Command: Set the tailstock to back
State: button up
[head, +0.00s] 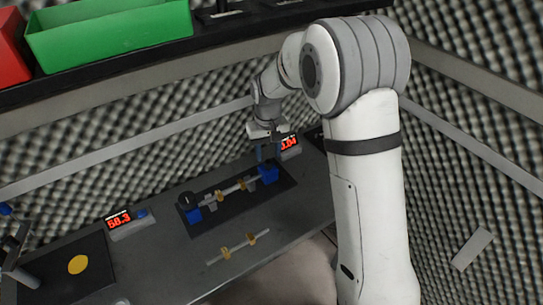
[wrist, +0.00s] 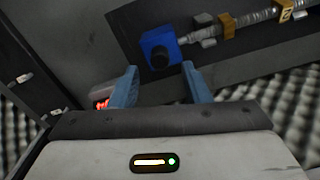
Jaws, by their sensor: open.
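The tailstock looks to be the blue block (head: 268,173) at the right end of a dark base plate. In the wrist view the blue block (wrist: 153,38) shows a black round knob (wrist: 160,58) on its near side, with a rod (wrist: 245,20) running right from it. My gripper (head: 265,152) is just above and behind this block. In the wrist view my gripper (wrist: 160,80) is open, its two blue-grey fingers apart and empty. The knob appears between and beyond the fingertips. I cannot tell if either finger touches it.
Another blue block (head: 193,214) with a black round part stands at the plate's left end. A loose rod with yellow rings (head: 238,247) lies on the bench in front. Red displays (head: 119,220) (head: 289,143) stand at the left and right. A shelf with a green bin (head: 110,35) hangs above.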

aim_at(266, 171)
jog(key=shift+f, duration=1.5)
jog(key=shift+c, duration=0.3)
grip_shut()
